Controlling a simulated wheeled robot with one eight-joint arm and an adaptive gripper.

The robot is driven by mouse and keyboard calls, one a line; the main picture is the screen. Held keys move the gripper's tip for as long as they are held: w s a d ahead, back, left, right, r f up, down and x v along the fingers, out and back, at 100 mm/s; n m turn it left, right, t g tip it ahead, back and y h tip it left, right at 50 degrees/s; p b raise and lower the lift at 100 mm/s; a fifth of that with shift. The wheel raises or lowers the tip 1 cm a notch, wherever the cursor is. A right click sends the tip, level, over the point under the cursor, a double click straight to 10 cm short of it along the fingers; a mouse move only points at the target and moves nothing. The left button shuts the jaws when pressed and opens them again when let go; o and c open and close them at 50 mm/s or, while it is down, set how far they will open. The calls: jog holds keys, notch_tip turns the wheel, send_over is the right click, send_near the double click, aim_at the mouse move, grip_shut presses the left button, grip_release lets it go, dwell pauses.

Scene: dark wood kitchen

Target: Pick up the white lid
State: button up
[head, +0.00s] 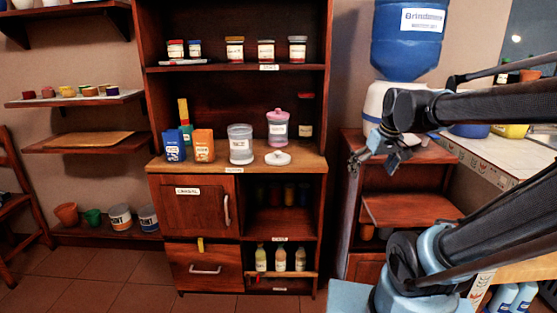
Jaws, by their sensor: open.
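The white lid (277,158) lies flat on the wooden counter of the cabinet. It is to the right of a grey-white jar (240,144) and in front of a pink-topped jar (278,128). My gripper (361,162) is open and empty. In the picture it is to the right of the cabinet, in front of the water dispenser stand, well apart from the lid. Nothing covers the lid.
A blue box (174,147) and an orange box (204,145) stand left on the counter (221,168). A shelf above holds several small jars. A blue water dispenser (409,40) stands on a wooden stand at right. Brown floor (120,270) is clear at left.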

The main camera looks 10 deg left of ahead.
jog(key=w+a+r+n+y, duration=0.1)
jog(key=w+a+r+n, duration=0.2)
jog(key=a, duration=0.4)
jog(key=w+a+r+n+y, duration=0.1)
jog(key=w+a+r, duration=0.2)
jog(key=w+a, duration=0.3)
jog(key=n+y, duration=0.1)
jog(key=n, duration=0.2)
send_near(278, 152)
jog(key=x, duration=0.5)
jog(key=shift+w+d+f, duration=0.15)
jog(key=shift+d+f, duration=0.05)
jog(key=shift+d, duration=0.1)
jog(key=shift+a+x, duration=0.25)
jog(key=shift+x, duration=2.45)
jog(key=c, duration=0.7)
